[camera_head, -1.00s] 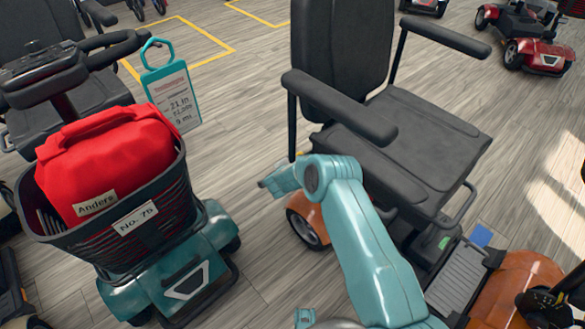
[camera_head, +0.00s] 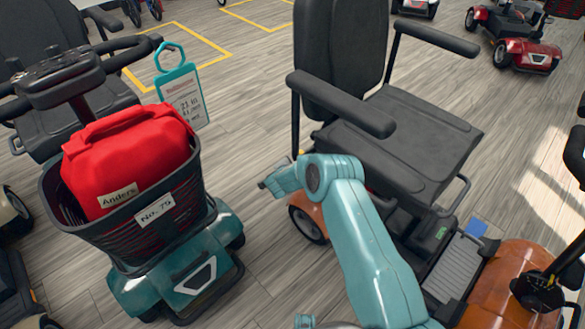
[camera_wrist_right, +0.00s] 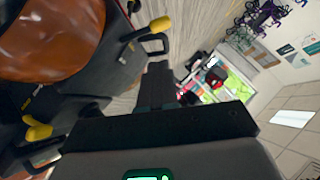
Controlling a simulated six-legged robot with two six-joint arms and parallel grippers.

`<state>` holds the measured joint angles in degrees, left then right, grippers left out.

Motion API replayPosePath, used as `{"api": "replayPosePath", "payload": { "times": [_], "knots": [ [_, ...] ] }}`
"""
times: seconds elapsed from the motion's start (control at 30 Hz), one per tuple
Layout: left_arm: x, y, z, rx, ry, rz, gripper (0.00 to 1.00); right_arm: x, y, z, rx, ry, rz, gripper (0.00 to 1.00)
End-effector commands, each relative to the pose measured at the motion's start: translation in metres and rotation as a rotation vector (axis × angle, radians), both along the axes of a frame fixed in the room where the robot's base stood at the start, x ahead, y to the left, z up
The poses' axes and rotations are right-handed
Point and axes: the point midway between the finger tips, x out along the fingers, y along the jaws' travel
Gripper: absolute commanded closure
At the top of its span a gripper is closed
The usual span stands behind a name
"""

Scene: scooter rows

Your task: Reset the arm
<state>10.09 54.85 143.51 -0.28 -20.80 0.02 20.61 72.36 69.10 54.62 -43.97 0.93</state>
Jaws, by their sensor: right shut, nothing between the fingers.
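My teal right arm reaches up from the bottom of the head view, its bent joint in front of the orange scooter's seat. My right gripper (camera_wrist_right: 157,78) shows as a dark shape in the right wrist view, shut with nothing in it. It points up in that picture, between an orange-brown rounded surface (camera_wrist_right: 55,35) and the open floor. My left gripper is not in view.
A teal scooter (camera_head: 195,275) with a red bag (camera_head: 125,165) in its basket (camera_head: 125,235) stands at left, with a hanging tag (camera_head: 183,95). An orange scooter (camera_head: 510,290) with a black seat (camera_head: 400,145) stands at right. Floor shows between them. A red scooter (camera_head: 525,50) stands farther back.

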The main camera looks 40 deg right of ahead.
Motion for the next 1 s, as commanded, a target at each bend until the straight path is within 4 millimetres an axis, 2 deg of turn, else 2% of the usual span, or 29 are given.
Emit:
{"api": "replayPosePath", "payload": {
  "times": [0.5,0.57,0.63,0.67,0.77,0.87,0.97,1.0],
  "knots": [
    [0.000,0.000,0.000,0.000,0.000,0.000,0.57,0.001,0.000,0.000,0.000,-0.001,0.001,1.00],
    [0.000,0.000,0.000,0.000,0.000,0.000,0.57,0.005,0.003,0.006,-0.002,-0.009,0.008,1.00],
    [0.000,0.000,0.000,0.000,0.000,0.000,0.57,0.015,0.008,0.022,-0.008,-0.032,0.020,1.00],
    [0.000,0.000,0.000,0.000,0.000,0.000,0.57,0.015,0.018,0.027,-0.004,-0.024,0.041,1.00],
    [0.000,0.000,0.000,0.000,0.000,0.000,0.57,0.002,0.056,0.022,-0.001,0.051,0.169,1.00],
    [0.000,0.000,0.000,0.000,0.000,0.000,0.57,-0.024,0.107,0.010,0.013,0.157,0.367,1.00],
    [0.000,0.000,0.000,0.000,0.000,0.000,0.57,-0.068,0.166,-0.006,0.046,0.282,0.606,1.00],
    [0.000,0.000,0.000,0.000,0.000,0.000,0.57,-0.091,0.189,-0.012,0.064,0.334,0.706,1.00]
  ]
}}
